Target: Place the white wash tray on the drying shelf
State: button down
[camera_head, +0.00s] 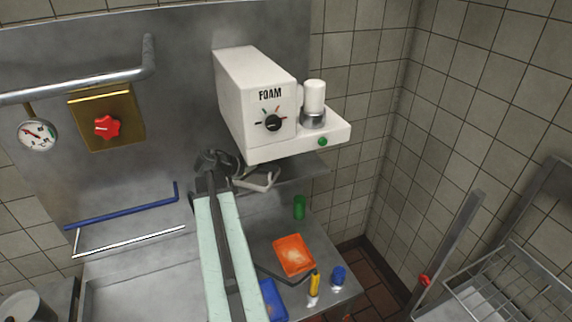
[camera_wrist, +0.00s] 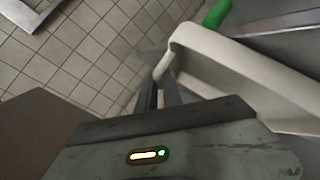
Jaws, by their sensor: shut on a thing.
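The white wash tray (camera_wrist: 245,65) fills the upper right of the wrist view. My gripper (camera_wrist: 160,95) is shut on its rim at the left end of the tray. In the head view the tray (camera_head: 262,180) shows only in part, below the white foam machine and beside my gripper (camera_head: 222,165). My arm hides part of that area. A wire rack shelf (camera_head: 500,285) stands at the lower right of the head view, well apart from the tray. I cannot tell for certain whether it is the drying shelf.
The foam machine (camera_head: 255,100) hangs close above the tray. On the steel counter below lie an orange sponge (camera_head: 293,255), a green cylinder (camera_head: 299,207), a yellow-handled tool (camera_head: 314,284) and a blue-capped bottle (camera_head: 338,277). Open floor (camera_head: 375,275) lies between counter and rack.

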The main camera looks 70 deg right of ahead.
jog(key=s+d, duration=0.4)
jog(key=d, duration=0.1)
jog(key=shift+s+d, duration=0.2)
jog(key=shift+s, duration=0.05)
jog(key=shift+f, duration=0.2)
jog(key=shift+a+r, duration=0.1)
jog(key=c, duration=1.5)
grip_release()
